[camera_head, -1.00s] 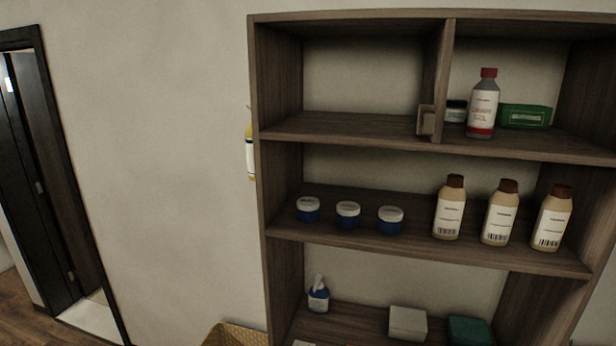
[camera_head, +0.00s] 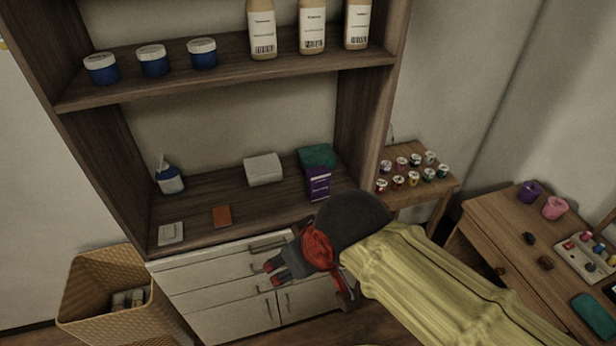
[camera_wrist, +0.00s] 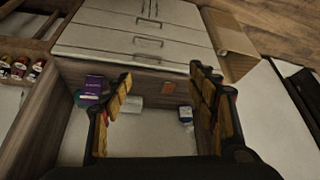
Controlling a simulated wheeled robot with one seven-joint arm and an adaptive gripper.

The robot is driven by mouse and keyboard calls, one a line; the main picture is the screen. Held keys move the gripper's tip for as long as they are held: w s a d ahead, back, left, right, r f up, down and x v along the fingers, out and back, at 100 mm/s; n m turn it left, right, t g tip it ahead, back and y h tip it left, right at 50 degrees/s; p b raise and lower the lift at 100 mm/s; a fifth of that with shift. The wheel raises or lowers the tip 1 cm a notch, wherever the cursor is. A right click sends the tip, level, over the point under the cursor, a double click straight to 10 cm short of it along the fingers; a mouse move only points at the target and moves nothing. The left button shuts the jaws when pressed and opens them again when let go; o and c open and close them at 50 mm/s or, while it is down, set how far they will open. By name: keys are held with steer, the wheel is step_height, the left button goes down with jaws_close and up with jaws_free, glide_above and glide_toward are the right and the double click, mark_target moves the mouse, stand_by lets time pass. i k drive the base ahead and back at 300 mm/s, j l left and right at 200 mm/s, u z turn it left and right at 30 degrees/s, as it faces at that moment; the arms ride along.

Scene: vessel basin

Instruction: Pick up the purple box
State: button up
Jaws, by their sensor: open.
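The purple box (camera_head: 318,184) stands upright on the lower shelf board (camera_head: 195,200), at the right and in front of a green box (camera_head: 317,156). In the wrist view the purple box (camera_wrist: 93,85) shows left of my left finger, close to the shelf's side wall. My gripper (camera_head: 272,273) is in front of the cabinet, below and to the left of the purple box, apart from it. In the wrist view my gripper (camera_wrist: 163,88) has its two fingers wide apart with nothing held between them.
A white box (camera_head: 263,169), an orange-brown block (camera_head: 222,216), a white item (camera_head: 171,233) and a blue bottle (camera_head: 170,179) share the shelf. Several bottles and jars stand above. A wicker basket (camera_head: 90,310) is at left; small tables (camera_head: 400,190) are at right.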

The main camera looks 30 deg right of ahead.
mark_target(318, 179)
steer(key=l+z, duration=0.15)
steer(key=z, duration=0.25)
steer(key=l+z, duration=0.15)
steer(key=z, duration=0.25)
steer(key=l+z, duration=0.1)
steer(key=z, duration=0.3)
steer(key=i+l+z, duration=0.1)
steer(key=z, duration=0.3)
